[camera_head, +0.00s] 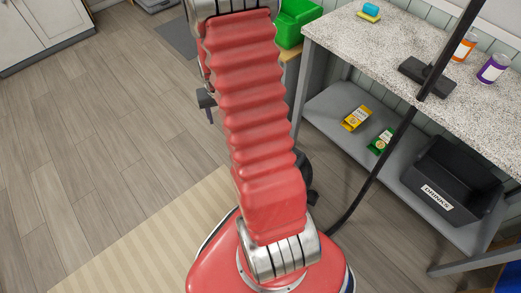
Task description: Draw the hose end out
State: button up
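A long black tube (385,165) runs from the top right edge down past the counter front, then curves in at the bottom beside my red base. Its lower end is hidden behind my base, and its upper end is out of the picture. I cannot tell which part is the hose end. A dark flat nozzle-like piece (425,76) shows at the tube, over the counter top. My red ribbed arm fills the middle. A small dark grey part of my gripper (207,102) shows left of the arm; the rest is hidden, so its opening cannot be seen.
A speckled counter (365,48) at the right bears an orange-labelled tub (464,47), a purple tub (492,69) and a sponge (371,10). Its lower shelf (340,104) holds two packets and a black crate (455,180). A green bin (295,20) stands behind. The left floor is clear.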

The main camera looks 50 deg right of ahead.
jog(key=s+d+f+m, duration=0.2)
jog(key=s+d+f, duration=0.2)
jog(key=f, duration=0.8)
jog(key=s+d+f+m+g+y, duration=0.1)
jog(key=s+d+f, duration=0.3)
jog(key=s+f, duration=0.3)
notch_tip(320, 180, down, 5)
jog(key=shift+d+r+m, duration=0.1)
jog(key=shift+d+m, duration=0.05)
jog(key=shift+m, duration=0.25)
jog(key=shift+s, duration=0.1)
jog(key=shift+f, duration=6.9)
jog(key=shift+c, duration=0.3)
jog(key=c, duration=1.1)
jog(key=shift+r, duration=3)
